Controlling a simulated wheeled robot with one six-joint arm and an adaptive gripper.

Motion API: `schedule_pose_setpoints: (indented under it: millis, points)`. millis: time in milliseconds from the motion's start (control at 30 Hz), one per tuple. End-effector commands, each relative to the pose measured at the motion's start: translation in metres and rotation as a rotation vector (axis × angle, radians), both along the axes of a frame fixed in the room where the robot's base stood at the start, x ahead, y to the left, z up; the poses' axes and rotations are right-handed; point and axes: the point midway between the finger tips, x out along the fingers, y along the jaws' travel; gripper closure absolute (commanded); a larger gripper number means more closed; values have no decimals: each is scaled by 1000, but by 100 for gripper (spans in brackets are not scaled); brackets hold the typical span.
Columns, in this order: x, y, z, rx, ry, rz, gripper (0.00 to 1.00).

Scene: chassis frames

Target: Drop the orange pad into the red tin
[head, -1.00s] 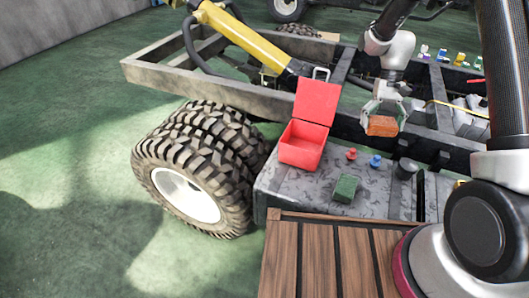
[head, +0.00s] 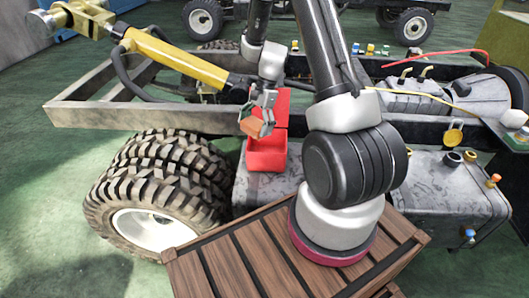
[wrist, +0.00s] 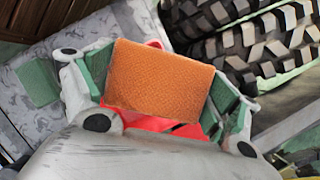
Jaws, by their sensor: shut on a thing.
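The orange pad (wrist: 160,79) is held between the green-padded fingers of my gripper (wrist: 162,85) in the wrist view. In the head view my gripper (head: 257,122) holds the pad (head: 252,127) above and slightly left of the red tin (head: 266,155). The tin stands on the grey metal box with its lid (head: 283,108) raised. In the wrist view the pad hides most of the tin, and red (wrist: 150,124) shows just below the pad. The height of the pad over the tin is hard to tell.
A green block (wrist: 38,82) lies on the grey box (wrist: 18,120) in the wrist view. Large tyres (head: 150,185) stand left of the tin. A yellow cylinder (head: 175,58) and the chassis rail (head: 120,118) lie behind. A wooden slatted crate (head: 235,255) is in front.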

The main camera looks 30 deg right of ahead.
Motion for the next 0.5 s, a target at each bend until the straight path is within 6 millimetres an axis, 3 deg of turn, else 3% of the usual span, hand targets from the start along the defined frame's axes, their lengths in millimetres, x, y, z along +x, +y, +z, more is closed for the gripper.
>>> schedule_pose_setpoints:
  millis: [100,200,333,500]
  points:
    - [-7,-30,-1,-1,0,-420,41]
    - [-12,-48,-2,-2,0,-678,41]
    - [-15,-60,-5,-1,0,-845,41]
    - [-16,-61,-20,-2,2,-872,41]
